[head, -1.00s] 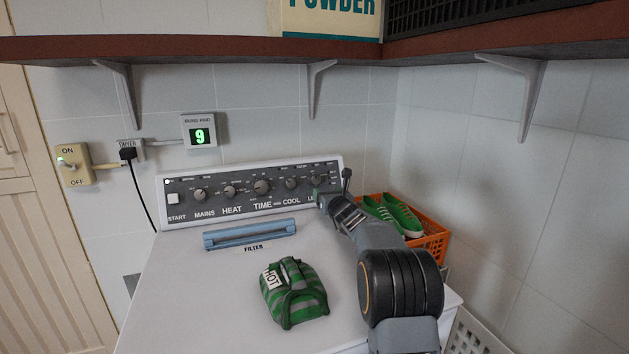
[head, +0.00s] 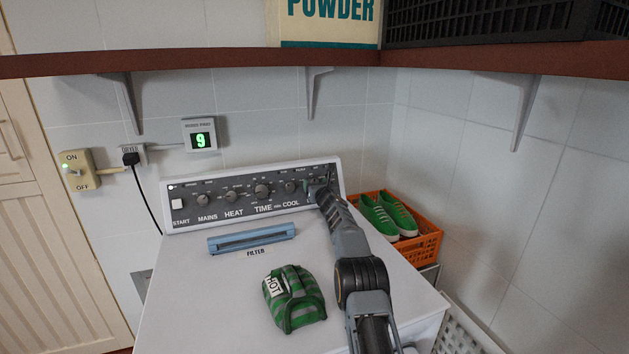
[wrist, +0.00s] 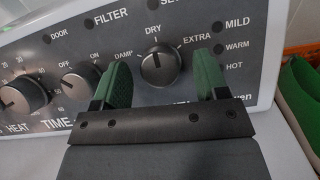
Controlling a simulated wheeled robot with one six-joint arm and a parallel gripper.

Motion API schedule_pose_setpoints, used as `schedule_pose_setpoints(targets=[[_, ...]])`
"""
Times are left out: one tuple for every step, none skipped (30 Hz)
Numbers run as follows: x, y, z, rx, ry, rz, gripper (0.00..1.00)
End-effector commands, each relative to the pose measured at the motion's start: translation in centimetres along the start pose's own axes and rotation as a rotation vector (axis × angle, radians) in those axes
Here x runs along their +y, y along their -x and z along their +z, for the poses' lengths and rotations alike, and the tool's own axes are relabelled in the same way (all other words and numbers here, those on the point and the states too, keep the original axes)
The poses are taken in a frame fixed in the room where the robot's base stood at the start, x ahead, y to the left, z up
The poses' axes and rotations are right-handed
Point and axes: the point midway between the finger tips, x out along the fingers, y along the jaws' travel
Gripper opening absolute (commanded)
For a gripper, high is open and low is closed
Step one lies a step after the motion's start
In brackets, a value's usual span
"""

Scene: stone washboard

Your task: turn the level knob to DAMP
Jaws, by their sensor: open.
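The level knob (wrist: 160,64) is a dark round knob on the dryer's control panel. My gripper (wrist: 161,74) is open, with one green finger on each side of this knob. The left finger stands between the level knob and the OFF/ON knob (wrist: 82,84). I cannot tell whether either finger touches the level knob. In the head view my gripper (head: 318,187) is at the panel's right end and hides the level knob.
More knobs, including the TIME knob (head: 262,191), line the panel to the left. A blue filter handle (head: 252,238) and a green striped bag (head: 293,299) are on the white dryer top. An orange crate (head: 428,247) with green shoes stands right. A brown shelf (head: 200,62) hangs above.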

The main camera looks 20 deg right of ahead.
Motion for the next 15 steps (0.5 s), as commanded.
schedule_pose_setpoints(targets=[[0.03,-0.14,0.12,0.000,0.000,0.000,0.67],[0.03,-0.19,0.12,0.000,0.000,0.000,0.67],[0.04,-0.25,0.06,0.000,0.000,0.000,0.67],[0.03,-0.28,0.01,0.000,0.000,0.000,0.67],[0.03,-0.31,-0.03,0.001,0.000,0.000,0.67],[0.03,-0.33,-0.06,0.001,0.000,0.000,0.67],[0.04,-0.34,-0.06,0.000,0.000,0.000,0.67],[0.03,-0.35,-0.07,0.000,0.000,0.000,0.67],[0.04,-0.35,-0.07,0.000,0.000,0.000,0.67],[0.03,-0.35,-0.08,0.000,0.000,0.000,0.67],[0.03,-0.35,-0.08,0.000,0.000,0.000,0.67],[0.04,-0.35,-0.08,0.000,0.000,0.000,0.67],[0.04,-0.35,-0.08,0.000,0.000,0.000,0.67],[0.03,-0.35,-0.08,0.000,0.000,0.000,0.67],[0.03,-0.34,-0.07,0.000,0.000,0.000,0.65]])
